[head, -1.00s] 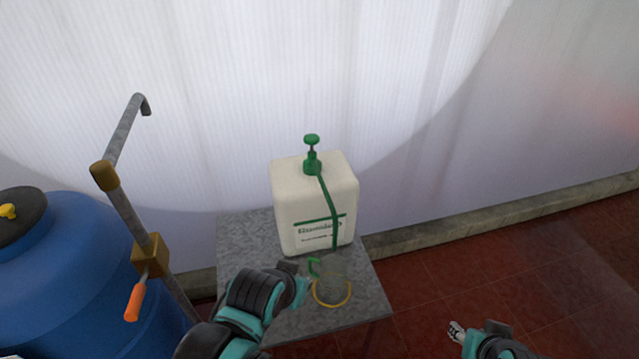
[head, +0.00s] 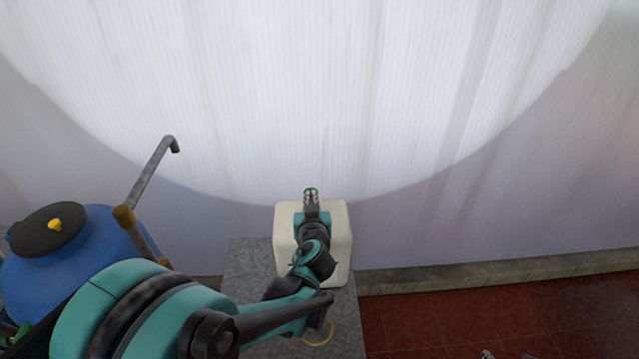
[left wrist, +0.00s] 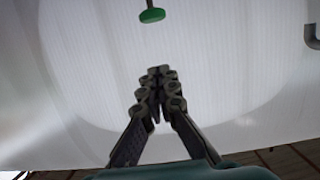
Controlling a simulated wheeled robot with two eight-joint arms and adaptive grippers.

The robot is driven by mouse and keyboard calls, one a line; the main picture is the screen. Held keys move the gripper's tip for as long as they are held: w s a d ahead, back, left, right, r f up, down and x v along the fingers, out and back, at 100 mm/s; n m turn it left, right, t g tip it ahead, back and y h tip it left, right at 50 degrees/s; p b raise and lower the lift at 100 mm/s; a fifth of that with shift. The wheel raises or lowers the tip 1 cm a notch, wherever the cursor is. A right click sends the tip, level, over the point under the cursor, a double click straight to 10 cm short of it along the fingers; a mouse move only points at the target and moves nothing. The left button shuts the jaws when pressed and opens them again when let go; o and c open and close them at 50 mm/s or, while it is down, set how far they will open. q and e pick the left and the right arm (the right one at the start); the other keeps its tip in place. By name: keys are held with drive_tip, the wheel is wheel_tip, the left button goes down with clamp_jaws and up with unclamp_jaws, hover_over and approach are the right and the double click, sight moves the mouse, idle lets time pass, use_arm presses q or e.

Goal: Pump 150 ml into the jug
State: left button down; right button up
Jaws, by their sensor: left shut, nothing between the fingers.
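The white canister (head: 341,228) stands on the grey table, its label hidden behind my left arm. Its green pump head shows in the left wrist view (left wrist: 152,15), beyond the fingertips and a little left of them. In the left wrist view the left fingers (left wrist: 158,74) are shut and empty. The jug is hidden behind my left arm. Part of a yellow ring (head: 319,338) shows on the table. Only a tip of my right gripper (head: 487,354) shows.
A blue barrel (head: 75,255) with a dark lid and a grey bent pipe (head: 152,172) stand at the left. The grey table (head: 248,262) is narrow. A pale translucent wall is behind. Red floor tiles (head: 450,312) are clear at the right.

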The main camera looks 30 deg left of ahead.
use_arm(q)
drive_tip(key=shift+s+a, duration=0.1)
drive_tip(key=shift+a, duration=0.05)
drive_tip(key=w+a+f, duration=0.1)
drive_tip(key=w, duration=0.1)
drive_tip(key=w+a+f+b, duration=0.1)
drive_tip(key=w+a+f, duration=0.1)
drive_tip(key=w, duration=0.1)
drive_tip(key=w+a+f, duration=0.2)
drive_tip(key=w, duration=0.1)
drive_tip(key=shift+w+f, duration=0.25)
drive_tip(key=shift+f+b, duration=0.3)
drive_tip(key=shift+f, duration=0.2)
drive_tip(key=shift+d, duration=0.1)
